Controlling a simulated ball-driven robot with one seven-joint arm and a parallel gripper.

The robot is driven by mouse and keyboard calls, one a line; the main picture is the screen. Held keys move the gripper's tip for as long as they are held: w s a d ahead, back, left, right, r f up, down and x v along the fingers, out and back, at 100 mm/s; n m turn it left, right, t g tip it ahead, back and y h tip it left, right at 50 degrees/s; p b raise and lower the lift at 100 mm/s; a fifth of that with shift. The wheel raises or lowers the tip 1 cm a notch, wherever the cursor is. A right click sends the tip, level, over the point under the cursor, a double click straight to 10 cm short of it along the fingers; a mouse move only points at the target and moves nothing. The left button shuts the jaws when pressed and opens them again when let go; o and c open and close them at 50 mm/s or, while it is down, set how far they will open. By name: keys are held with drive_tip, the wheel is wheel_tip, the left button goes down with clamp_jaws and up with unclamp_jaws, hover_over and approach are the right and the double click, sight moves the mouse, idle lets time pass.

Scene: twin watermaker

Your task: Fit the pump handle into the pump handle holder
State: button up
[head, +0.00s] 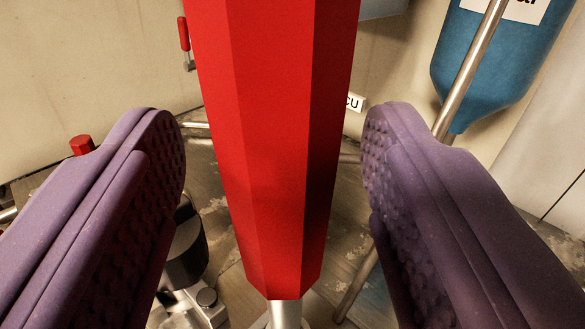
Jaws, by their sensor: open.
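A large red faceted grip (275,140), which looks like the pump handle, stands upright in the middle of the head view. It narrows downward and ends on a silver metal rod (284,314) at the bottom edge. Its top runs out of the picture. My gripper (273,130) is open, with one purple textured finger on each side of the red grip. A gap shows between each finger and the grip, so neither seems to touch it. I cannot make out the pump handle holder in this view.
A blue tank (495,60) with a slanting metal pipe (470,70) is at the upper right. A small red lever (184,34) is on the wall at the upper left. A red knob (82,145) shows at the left. A black and silver device (185,265) sits at the lower left.

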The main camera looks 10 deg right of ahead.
drive_tip(key=w, duration=0.3)
drive_tip(key=shift+w+d+f+b, duration=0.1)
drive_tip(key=shift+w+d+b, duration=0.1)
drive_tip(key=shift+d+b, duration=0.15)
clamp_jaws()
wheel_tip(320, 180, up, 18)
drive_tip(key=p, duration=0.6)
